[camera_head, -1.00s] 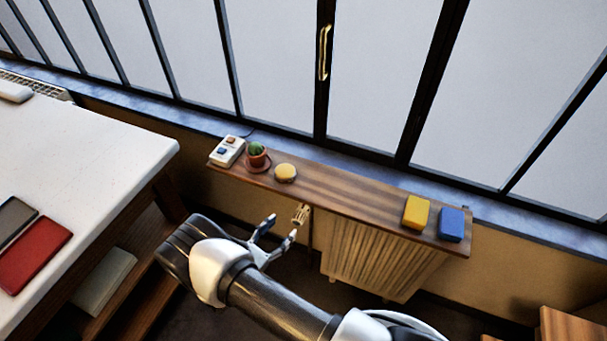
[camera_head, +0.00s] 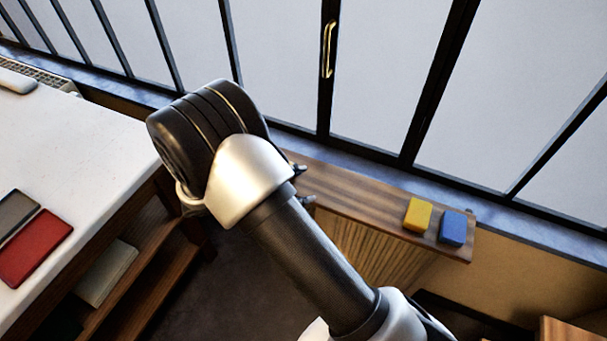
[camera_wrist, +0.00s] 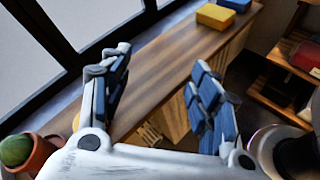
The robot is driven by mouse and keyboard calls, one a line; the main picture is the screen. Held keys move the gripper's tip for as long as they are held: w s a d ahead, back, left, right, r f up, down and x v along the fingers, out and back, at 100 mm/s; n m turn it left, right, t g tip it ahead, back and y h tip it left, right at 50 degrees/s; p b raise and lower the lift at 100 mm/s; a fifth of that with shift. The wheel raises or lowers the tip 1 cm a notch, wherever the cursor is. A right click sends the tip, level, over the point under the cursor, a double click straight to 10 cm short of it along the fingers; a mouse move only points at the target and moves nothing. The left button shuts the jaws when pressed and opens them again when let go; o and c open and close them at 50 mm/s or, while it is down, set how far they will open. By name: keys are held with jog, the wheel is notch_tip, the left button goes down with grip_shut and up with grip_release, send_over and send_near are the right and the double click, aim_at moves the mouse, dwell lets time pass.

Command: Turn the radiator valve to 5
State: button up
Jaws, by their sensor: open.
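The radiator (camera_head: 365,245) stands below the wooden shelf (camera_head: 350,195). A small pale ribbed knob, apparently the valve (camera_wrist: 150,135), shows in the wrist view beside the shelf's edge, low between my fingers and partly hidden by my gripper's body. Its number marks are too small to read. My gripper (camera_wrist: 160,65) is open and empty, with its fingers spread above the shelf edge, apart from the knob. In the head view my arm hides the knob and most of my gripper (camera_head: 304,183); only dark fingertips show.
A yellow block (camera_head: 418,214) and a blue block (camera_head: 453,227) lie on the shelf's right end. A potted cactus (camera_wrist: 30,155) is close to my gripper's left side in the wrist view. A white table (camera_head: 70,150) with a red book (camera_head: 35,247) stands left. Windows line the back.

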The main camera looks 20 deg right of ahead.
jog(key=shift+m+g+y, duration=0.5)
jog(key=shift+m+g, duration=0.2)
jog(key=shift+m, duration=0.2)
jog(key=shift+s+d+r, duration=0.2)
jog(key=shift+d+r, duration=0.05)
jog(key=shift+r, duration=0.4)
jog(key=shift+s+d+r, duration=0.2)
jog(key=shift+d+r, duration=0.1)
jog(key=shift+r, duration=0.4)
jog(key=shift+s+d+r, duration=0.2)
jog(key=shift+d+r, duration=0.05)
jog(key=shift+r, duration=0.4)
jog(key=s+d+r+m+g+y, duration=0.1)
jog(key=s+d+r+m+y, duration=0.3)
jog(key=s+r+m+y, duration=0.45)
jog(key=s+a+r+m+t+y, duration=0.1)
jog(key=s+r+m+t+y, duration=0.1)
jog(key=s+r, duration=0.2)
jog(key=s+a+r+m+t+y, duration=0.1)
jog(key=s+a+r+m+t, duration=0.1)
jog(key=s+r, duration=0.3)
jog(key=shift+s+a+m+t+y, duration=0.3)
jog(key=shift+s+m+y, duration=0.05)
jog(key=shift+s, duration=1.65)
